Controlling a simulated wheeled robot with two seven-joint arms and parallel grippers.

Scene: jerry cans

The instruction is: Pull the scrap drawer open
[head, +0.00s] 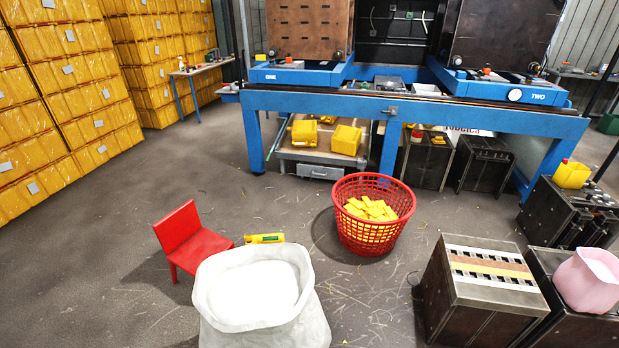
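A small grey drawer (319,172) shows under a low bench (300,152) beneath the blue machine. It looks closed, with a handle on its front; it is small in the view, and I cannot tell for sure that it is the scrap drawer. Yellow jerry cans (346,140) sit on the low bench above it. Neither of my grippers is in the head view.
A red basket (372,232) of yellow pieces stands on the floor in front of the machine. A red chair (188,240) and a white sack (262,300) are nearer. Dark metal blocks (480,290) fill the right. Open floor lies left of the basket.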

